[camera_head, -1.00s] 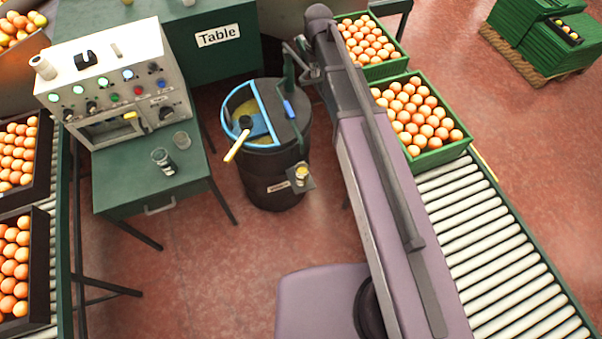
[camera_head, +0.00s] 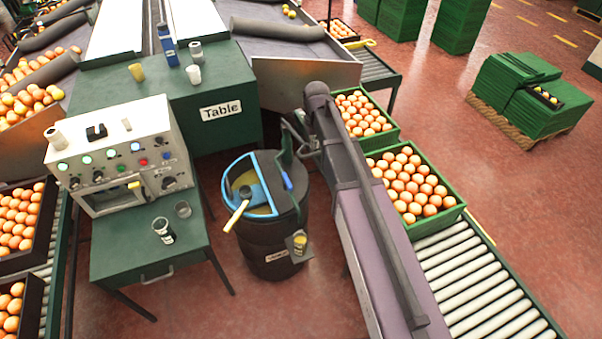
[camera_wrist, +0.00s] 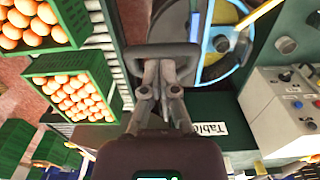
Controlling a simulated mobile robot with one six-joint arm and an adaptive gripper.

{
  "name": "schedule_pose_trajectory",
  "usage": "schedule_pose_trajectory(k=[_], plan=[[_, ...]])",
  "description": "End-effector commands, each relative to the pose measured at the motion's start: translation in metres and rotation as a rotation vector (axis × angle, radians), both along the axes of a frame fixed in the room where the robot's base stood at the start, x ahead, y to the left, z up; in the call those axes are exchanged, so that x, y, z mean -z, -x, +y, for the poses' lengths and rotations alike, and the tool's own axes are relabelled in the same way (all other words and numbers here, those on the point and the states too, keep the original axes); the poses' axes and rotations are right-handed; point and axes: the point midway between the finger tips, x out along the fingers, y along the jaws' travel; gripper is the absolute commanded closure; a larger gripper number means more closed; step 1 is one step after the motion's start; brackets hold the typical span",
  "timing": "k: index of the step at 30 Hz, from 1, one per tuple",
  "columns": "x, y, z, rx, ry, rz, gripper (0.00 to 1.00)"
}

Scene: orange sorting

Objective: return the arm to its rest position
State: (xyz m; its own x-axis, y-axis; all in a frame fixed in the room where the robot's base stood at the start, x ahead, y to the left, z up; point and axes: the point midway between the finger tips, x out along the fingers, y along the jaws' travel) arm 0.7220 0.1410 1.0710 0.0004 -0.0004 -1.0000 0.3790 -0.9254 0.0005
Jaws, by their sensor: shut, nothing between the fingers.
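My arm reaches up the middle of the camera_head view, purple-grey with a dark elbow. My gripper (camera_head: 300,136) hangs to the left of that elbow, beside the far right rim of the dark barrel (camera_head: 265,238). It is small and partly hidden there. In the wrist view my gripper (camera_wrist: 162,72) has its two fingers together, with nothing seen held between them. The barrel's blue rim (camera_wrist: 198,50) shows to the right of the fingers.
Green crates of oranges (camera_head: 452,217) stand on the roller conveyor (camera_head: 480,290) right of my arm. A green table (camera_head: 185,97), a control box (camera_head: 112,160) on a small stand, and orange crates are left. Stacked green crates (camera_head: 545,110) stand far right, with open red floor between.

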Motion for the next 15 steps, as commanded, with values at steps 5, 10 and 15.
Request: schedule_pose_trajectory(k=[5,10,15], plan=[[0.008,0.032,-0.029,0.059,0.000,0.000,1.00],[0.019,0.083,-0.071,0.163,0.000,0.000,1.00],[0.030,0.138,-0.111,0.278,0.001,0.000,1.00]])
